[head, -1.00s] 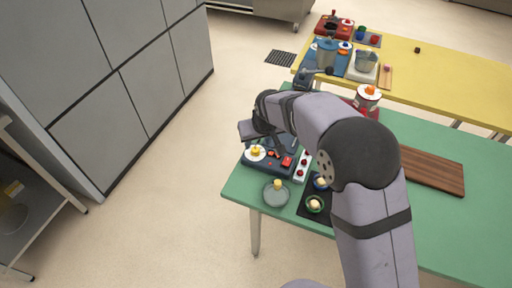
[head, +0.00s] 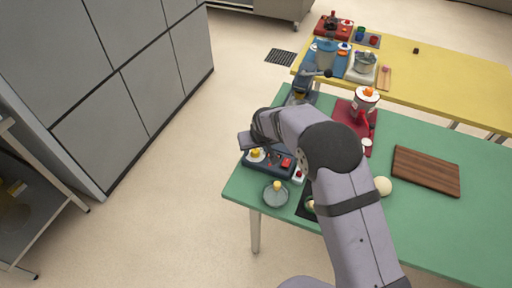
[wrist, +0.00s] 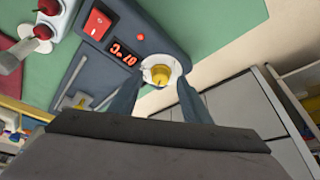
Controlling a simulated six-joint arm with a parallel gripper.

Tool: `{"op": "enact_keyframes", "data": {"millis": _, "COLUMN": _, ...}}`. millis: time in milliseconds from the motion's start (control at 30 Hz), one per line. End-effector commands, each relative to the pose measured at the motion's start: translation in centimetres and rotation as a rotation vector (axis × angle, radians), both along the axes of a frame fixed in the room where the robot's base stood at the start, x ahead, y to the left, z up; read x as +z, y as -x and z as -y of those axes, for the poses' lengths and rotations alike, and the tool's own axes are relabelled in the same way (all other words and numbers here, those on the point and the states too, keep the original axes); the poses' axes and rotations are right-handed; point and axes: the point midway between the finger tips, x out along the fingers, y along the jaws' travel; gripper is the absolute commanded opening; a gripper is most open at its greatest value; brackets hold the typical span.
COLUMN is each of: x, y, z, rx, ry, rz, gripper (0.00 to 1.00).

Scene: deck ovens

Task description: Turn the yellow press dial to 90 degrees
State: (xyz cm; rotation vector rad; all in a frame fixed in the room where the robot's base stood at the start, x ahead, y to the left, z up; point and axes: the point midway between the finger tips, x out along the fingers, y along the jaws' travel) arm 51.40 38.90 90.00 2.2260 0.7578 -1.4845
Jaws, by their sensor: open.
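The yellow press dial (head: 256,153) sits on a white disc at the left end of the dark blue press panel (head: 262,171). In the wrist view the yellow dial (wrist: 158,75) is seen between the tips of my two fingers, with the white disc around it. My gripper (wrist: 158,92) is open, and its fingers point toward the dial, one on each side. I cannot tell whether either finger touches it. The panel also carries a red digit display (wrist: 122,54), whose reading is not certain, and a red switch (wrist: 97,23).
A glass bowl (head: 275,198) with a yellow-topped item stands just in front of the panel. A small panel with red knobs (wrist: 43,31) adjoins the press. A cutting board (head: 427,171) and pale ball (head: 383,186) lie on the green table (head: 420,225).

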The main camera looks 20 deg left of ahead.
Motion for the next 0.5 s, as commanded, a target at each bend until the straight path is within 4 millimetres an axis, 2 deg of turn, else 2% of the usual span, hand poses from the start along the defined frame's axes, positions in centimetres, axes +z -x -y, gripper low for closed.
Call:
{"op": "enact_keyframes", "data": {"millis": 400, "x": -0.58, "y": -0.16, "z": -0.11, "rx": 0.000, "ry": 0.000, "rz": 0.000, "gripper": 0.44}}
{"op": "enact_keyframes", "data": {"millis": 433, "x": -0.58, "y": -0.16, "z": -0.11, "rx": 0.000, "ry": 0.000, "rz": 0.000, "gripper": 0.39}}
{"op": "enact_keyframes", "data": {"millis": 500, "x": -0.57, "y": -0.15, "z": -0.10, "rx": 0.000, "ry": 0.000, "rz": 0.000, "gripper": 0.22}}
